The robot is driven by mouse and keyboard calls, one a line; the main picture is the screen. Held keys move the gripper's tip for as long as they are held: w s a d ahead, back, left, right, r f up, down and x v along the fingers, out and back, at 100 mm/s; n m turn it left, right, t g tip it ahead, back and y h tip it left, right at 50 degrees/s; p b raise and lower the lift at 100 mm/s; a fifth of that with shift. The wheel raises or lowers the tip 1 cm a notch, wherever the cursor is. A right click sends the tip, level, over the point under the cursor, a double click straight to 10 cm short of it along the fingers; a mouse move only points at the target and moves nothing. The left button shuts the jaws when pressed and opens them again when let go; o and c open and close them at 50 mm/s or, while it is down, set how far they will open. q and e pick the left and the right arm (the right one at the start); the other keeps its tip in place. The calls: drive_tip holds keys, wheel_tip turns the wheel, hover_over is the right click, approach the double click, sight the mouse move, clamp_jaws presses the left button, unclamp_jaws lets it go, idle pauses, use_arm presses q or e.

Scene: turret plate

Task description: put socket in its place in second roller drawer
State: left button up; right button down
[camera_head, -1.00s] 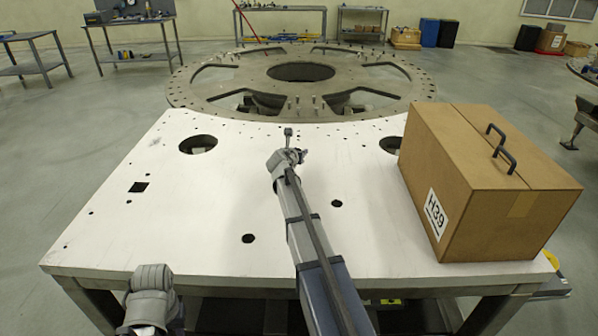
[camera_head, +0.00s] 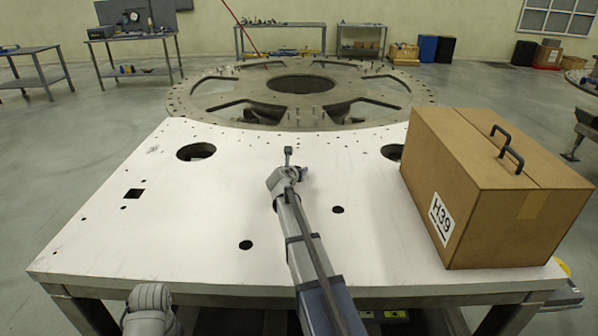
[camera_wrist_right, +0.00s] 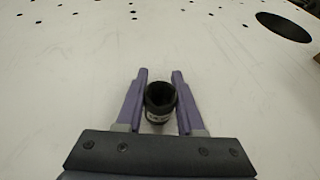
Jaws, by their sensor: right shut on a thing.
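The socket (camera_wrist_right: 159,101) is a short dark cylinder with a hollow open end and a pale marking on its side. In the right wrist view it sits between the two purple fingers of my right gripper (camera_wrist_right: 160,75), which is shut on it. In the head view my right gripper (camera_head: 288,152) is over the middle of the white plate, toward its far side; the socket is too small to make out there. Of my left arm only a grey joint shows at the bottom left; its gripper is out of view. No roller drawer can be made out.
The white plate (camera_head: 200,240) has several round holes and a square one. A cardboard box marked H39 (camera_head: 480,200) stands on its right side. A large ring-shaped turret (camera_head: 215,110) lies behind it. Workbenches (camera_head: 135,38) stand farther back. The plate's left half is clear.

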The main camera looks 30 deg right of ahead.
drive_tip(key=shift+f, duration=0.25)
drive_tip(key=c, duration=0.5)
unclamp_jaws()
drive_tip(key=shift+r, duration=0.3)
drive_tip(key=p+v, duration=0.5)
drive_tip(key=v, duration=0.7)
drive_tip(key=shift+r, duration=0.1)
